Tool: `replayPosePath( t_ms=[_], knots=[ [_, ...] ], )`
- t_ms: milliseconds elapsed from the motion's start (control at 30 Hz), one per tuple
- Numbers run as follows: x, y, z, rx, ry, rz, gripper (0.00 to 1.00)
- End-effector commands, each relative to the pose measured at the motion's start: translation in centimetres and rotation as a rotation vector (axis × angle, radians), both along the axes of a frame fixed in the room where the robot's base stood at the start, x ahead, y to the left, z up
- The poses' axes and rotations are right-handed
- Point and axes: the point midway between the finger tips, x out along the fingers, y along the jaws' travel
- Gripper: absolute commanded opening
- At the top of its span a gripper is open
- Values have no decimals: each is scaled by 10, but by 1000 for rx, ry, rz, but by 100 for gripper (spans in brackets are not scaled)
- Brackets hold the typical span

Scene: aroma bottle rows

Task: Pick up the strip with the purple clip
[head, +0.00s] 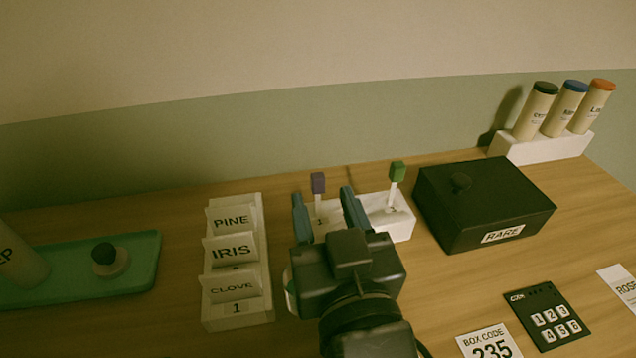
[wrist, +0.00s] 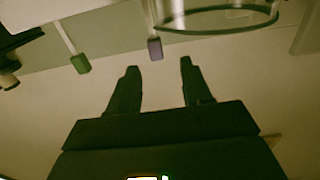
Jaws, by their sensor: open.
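The purple clip (head: 318,183) tops a thin pale strip standing upright in a white holder (head: 404,226). A green clip (head: 397,171) tops another strip at the holder's right. My gripper (head: 322,194) is open, with its blue-grey fingers to either side of the purple clip in the head view. In the wrist view, the purple clip (wrist: 155,49) lies just beyond the gap between the fingertips (wrist: 158,66), and nothing is held. The green clip (wrist: 80,64) is off to the left there. My gripper hides part of the holder's front.
A card rack (head: 264,240) marked PINE, IRIS, CLOVE stands left. A black RARE box (head: 485,205) stands close right of the holder. A green tray (head: 140,280), keypad (head: 547,314) and bottle rack (head: 540,150) are farther out.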

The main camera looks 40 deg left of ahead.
Motion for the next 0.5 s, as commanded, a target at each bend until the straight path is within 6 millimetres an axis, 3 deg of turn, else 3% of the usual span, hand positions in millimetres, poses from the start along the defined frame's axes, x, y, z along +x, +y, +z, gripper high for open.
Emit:
replayPosePath(
  t_ms=[200, 500],
  knots=[
    [22, 21, 1, 0, -1, 1, 49],
    [27, 26, -1, 2, -1, 0, 49]
  ],
)
